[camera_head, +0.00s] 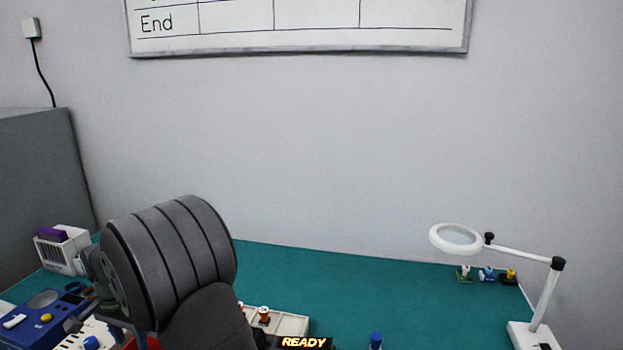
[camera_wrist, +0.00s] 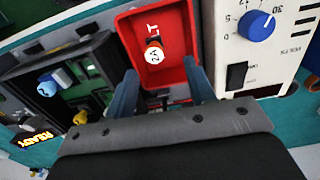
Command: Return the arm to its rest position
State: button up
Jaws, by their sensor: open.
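My gripper (camera_wrist: 160,90) is open in the wrist view, its two blue-grey fingers spread apart and pointing at a red bin (camera_wrist: 178,80). Inside the bin stands or lies an orange part with a white cap (camera_wrist: 153,55) marked "2A". Whether the fingers touch the bin I cannot tell. In the head view my dark arm fills the lower left and hides much of the bench there; a sliver of the red bin (camera_head: 152,342) shows beside it.
A white unit with a blue dial (camera_wrist: 256,24) stands right of the bin; a black-framed fixture (camera_wrist: 75,75) stands left. In the head view, a pale tray (camera_head: 291,323), a READY display (camera_head: 304,342) and a magnifier lamp (camera_head: 546,300) stand on the green bench (camera_head: 350,285). Its back middle is clear.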

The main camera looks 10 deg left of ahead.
notch_tip(320, 180, up, 2)
jog(key=shift+r, duration=0.1)
jog(key=w+d+m, duration=0.1)
jog(key=w+d, duration=0.2)
jog(key=w, duration=0.4)
jog(key=w+d+m, duration=0.2)
jog(key=w+d, duration=0.2)
jog(key=w, duration=0.3)
jog(key=w+d+m, duration=0.1)
jog(key=w+d, duration=0.2)
jog(key=w, duration=0.4)
jog(key=shift+w+d+m, duration=0.1)
jog(key=shift+d+m, duration=0.15)
jog(key=shift+m, duration=0.05)
jog(key=w+d+f+n, duration=0.1)
jog(key=d+f, duration=0.2)
jog(key=d, duration=0.9)
jog(key=w+d+f+n, duration=0.1)
jog(key=d+f, duration=0.2)
jog(key=d, duration=1)
jog(key=w+d+f+n, duration=0.1)
jog(key=d+f+n, duration=0.1)
jog(key=d, duration=1)
jog(key=shift+w+d+f, duration=0.2)
jog(key=shift+w+f, duration=0.1)
jog(key=shift+f, duration=0.1)
